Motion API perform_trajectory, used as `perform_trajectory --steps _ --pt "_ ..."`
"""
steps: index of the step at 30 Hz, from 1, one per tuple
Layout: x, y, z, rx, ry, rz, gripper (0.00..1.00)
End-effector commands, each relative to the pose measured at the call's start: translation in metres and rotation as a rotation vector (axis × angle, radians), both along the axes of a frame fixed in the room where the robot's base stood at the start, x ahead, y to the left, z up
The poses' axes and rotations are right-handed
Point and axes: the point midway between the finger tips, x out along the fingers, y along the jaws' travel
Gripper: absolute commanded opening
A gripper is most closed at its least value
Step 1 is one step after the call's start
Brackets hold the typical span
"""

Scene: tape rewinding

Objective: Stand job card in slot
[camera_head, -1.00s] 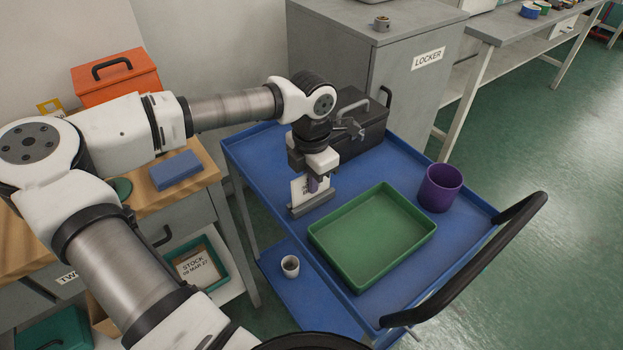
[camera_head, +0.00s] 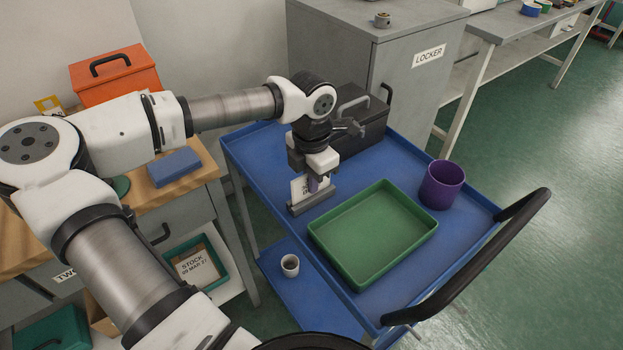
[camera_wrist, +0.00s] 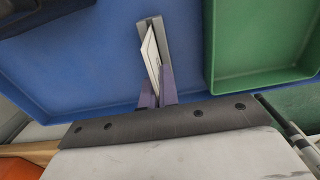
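The white job card (camera_head: 299,187) stands upright at the grey slotted holder (camera_head: 313,202) on the blue cart. Its lower edge appears to be within the holder's slot, though I cannot tell how deep. The wrist view also shows the card (camera_wrist: 150,52) along the grey holder (camera_wrist: 160,36). My gripper (camera_head: 313,184) is just above the holder, pointing down. In the wrist view its purple fingers (camera_wrist: 157,88) lie on either side of the card's near end and appear closed on it.
A green tray (camera_head: 372,238) lies close right of the holder, with a purple cup (camera_head: 441,185) beyond it. A dark toolbox (camera_head: 358,125) stands behind my gripper. A small white cup (camera_head: 290,265) is on the lower shelf. The blue cart top (camera_head: 262,170) is clear left of the holder.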

Motion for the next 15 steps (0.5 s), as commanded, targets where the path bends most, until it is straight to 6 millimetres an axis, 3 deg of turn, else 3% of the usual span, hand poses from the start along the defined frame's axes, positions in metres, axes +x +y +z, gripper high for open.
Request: perform_trajectory --steps 5,11,15 --pt "0.0 0.0 0.0001 0.0 0.0 0.0 0.0" --pt "0.0 0.0 0.0 0.0 0.0 0.0 0.28" --pt "0.0 0.0 0.0 0.0 0.0 0.0 0.28"
